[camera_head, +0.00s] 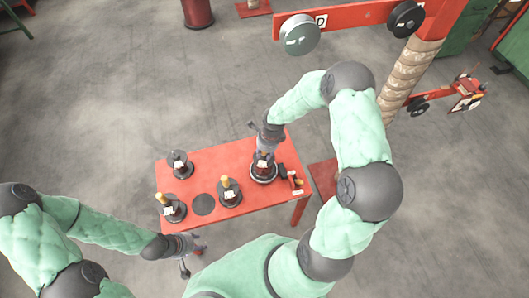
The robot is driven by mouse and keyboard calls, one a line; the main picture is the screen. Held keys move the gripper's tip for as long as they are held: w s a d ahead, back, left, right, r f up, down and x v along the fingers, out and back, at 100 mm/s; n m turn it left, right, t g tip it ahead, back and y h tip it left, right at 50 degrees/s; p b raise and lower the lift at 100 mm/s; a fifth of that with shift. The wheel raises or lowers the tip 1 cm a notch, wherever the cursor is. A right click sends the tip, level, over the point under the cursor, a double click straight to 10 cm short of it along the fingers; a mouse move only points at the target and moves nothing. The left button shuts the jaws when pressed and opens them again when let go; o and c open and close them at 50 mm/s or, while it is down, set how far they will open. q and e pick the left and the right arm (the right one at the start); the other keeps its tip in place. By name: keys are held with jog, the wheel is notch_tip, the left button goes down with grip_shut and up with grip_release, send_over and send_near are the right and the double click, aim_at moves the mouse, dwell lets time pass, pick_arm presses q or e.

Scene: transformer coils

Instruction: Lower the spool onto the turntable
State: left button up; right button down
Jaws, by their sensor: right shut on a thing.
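My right gripper (264,150) is shut on a spool (263,164) at the right part of the red table. The spool has a dark body with a pale label and stands upright. A round base with a light rim, which looks like the turntable (264,177), is directly beneath it; I cannot tell if the two touch. The gripper hides the spool's top. My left gripper (188,254) is at the table's front left edge, away from the spools; its fingers are too small to read.
The red table (240,150) also bears several similar spools, one at the back left (179,163), one at the front left (172,207) and one in the middle (229,190). A flat dark disc (203,204) lies between the front ones. Small items (294,181) lie at the right edge.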

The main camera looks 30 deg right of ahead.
jog(key=c, duration=1)
grip_release()
jog(key=shift+o, duration=0.8)
jog(key=shift+r, duration=0.1)
notch_tip(320, 180, up, 12)
jog(key=s+d, duration=0.1)
jog(key=shift+d, duration=0.15)
jog(key=shift+s, duration=0.1)
